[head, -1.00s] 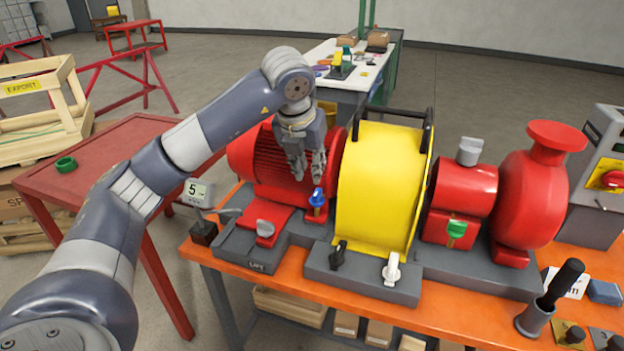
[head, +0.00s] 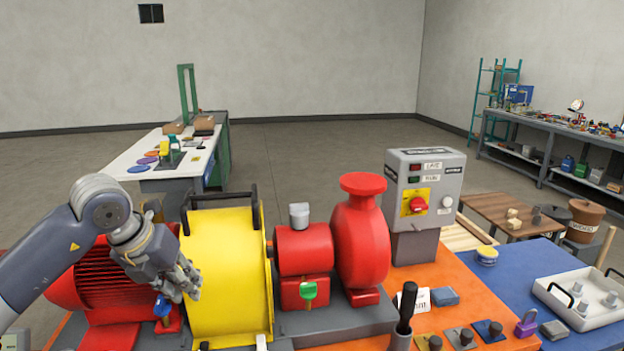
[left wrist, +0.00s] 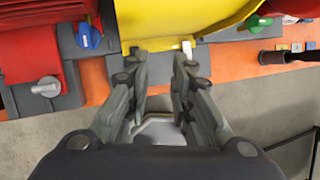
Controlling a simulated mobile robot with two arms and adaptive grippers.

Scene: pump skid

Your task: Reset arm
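My left arm comes in from the left in the head view. Its gripper (head: 186,284) hangs in front of the red motor (head: 95,285) and the left edge of the yellow coupling guard (head: 228,270), close to the blue knob (head: 162,306). In the left wrist view the two fingers (left wrist: 162,58) stand apart with nothing held between them. The yellow guard (left wrist: 180,20) lies beyond the fingertips there, with the blue knob (left wrist: 88,36) at upper left and a grey knob (left wrist: 46,87) below it. My right arm and gripper are not in view.
Right of the guard stand a red bearing housing (head: 305,250) with a green knob (head: 309,291), a red pump (head: 362,240) and a grey control box (head: 425,190). A black-handled tool (head: 406,310) stands upright at the bench front. A white tray (head: 590,300) sits on the blue surface.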

